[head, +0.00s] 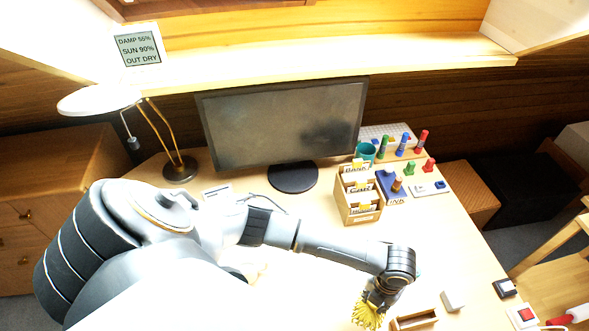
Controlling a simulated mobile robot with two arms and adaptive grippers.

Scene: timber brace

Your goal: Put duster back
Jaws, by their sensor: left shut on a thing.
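The duster (366,315) shows as a yellow, fringed bundle low in the head view, right of the middle. My left gripper (378,300) is shut on it, with the yellow fringe hanging below the fingers. My arm and gripper hide its upper part. Whether the duster touches the desk, I cannot tell. A small open wooden tray (401,326) lies just right of the duster, cut by the bottom edge. My right gripper is not in view.
A wooden card box (360,215) and a monitor (282,125) stand behind my arm. A white block (453,300) lies right of the tray. Coloured stamps (410,167) stand at the back right. A lamp (180,168) stands at left.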

